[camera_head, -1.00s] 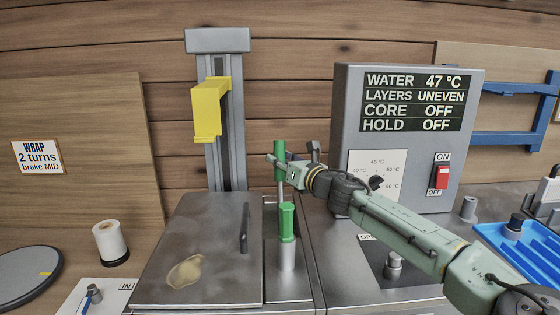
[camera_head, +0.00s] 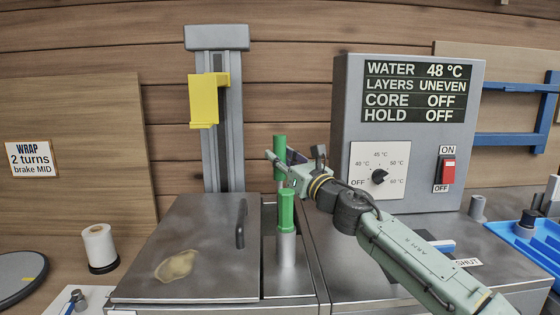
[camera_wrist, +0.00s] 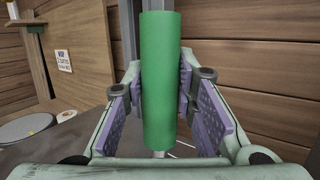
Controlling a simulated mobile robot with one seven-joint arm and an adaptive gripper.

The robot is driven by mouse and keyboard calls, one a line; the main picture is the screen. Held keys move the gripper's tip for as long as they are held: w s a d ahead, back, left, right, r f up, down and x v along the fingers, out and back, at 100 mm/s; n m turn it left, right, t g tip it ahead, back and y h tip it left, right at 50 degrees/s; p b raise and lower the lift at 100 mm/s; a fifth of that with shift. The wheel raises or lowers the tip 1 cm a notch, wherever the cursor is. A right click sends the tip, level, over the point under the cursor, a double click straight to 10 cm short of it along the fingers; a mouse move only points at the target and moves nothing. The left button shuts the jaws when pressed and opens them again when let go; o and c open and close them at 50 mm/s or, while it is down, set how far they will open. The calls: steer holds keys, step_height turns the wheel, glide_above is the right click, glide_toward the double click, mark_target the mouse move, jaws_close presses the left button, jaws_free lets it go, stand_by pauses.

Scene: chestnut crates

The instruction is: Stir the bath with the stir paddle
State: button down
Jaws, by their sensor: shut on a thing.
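My gripper (camera_head: 280,160) is shut on an upright green handle (camera_head: 280,145), which I take for the stir paddle's. In the wrist view the green handle (camera_wrist: 160,85) stands between the purple finger pads, with a thin rod below it. The paddle's lower end is hidden. The bath appears to be the steel tank under a grey lid (camera_head: 205,225) with a dark handle; its water is not visible. A second green-topped piece (camera_head: 287,208) stands in a metal sleeve (camera_head: 286,250) just in front of the held handle.
The control box (camera_head: 410,130) reads water 48 °C, layers uneven, core off, hold off. A yellow bracket (camera_head: 203,100) hangs on a grey column (camera_head: 222,150) behind the lid. A white spool (camera_head: 99,247) stands at left, a blue tray (camera_head: 530,250) at right.

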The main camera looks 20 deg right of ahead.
steer(key=c, duration=1.3)
jaws_free()
steer(key=v, duration=1.2)
